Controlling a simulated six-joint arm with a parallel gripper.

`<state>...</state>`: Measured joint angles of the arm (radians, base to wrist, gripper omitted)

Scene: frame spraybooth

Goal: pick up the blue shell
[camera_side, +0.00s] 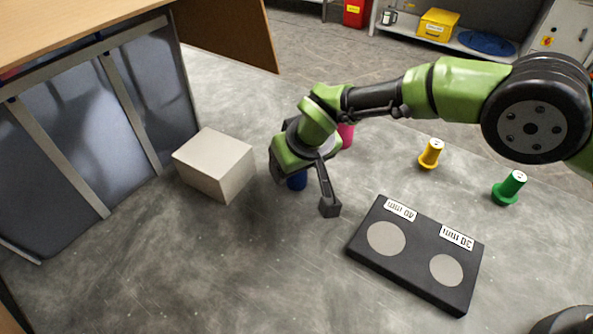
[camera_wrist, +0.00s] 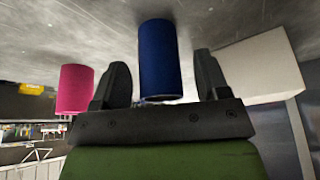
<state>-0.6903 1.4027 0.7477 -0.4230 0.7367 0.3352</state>
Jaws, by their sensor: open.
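The blue shell (camera_side: 297,182) is a dark blue cylinder standing on the grey table in the side view, mostly hidden behind my gripper (camera_side: 284,172). In the wrist view, the blue shell (camera_wrist: 160,58) is between the two dark fingers of my gripper (camera_wrist: 159,70). The fingers are spread, with a gap visible on each side of the shell. My gripper is open and holds nothing. The fingertips are hard to make out in the side view.
A pale box (camera_side: 214,164) stands left of my gripper. A pink cylinder (camera_side: 346,134) is close behind my arm. A black plate (camera_side: 415,255) with two grey discs lies at front right. Yellow (camera_side: 431,153) and green (camera_side: 509,188) pieces stand beyond it. The front middle is clear.

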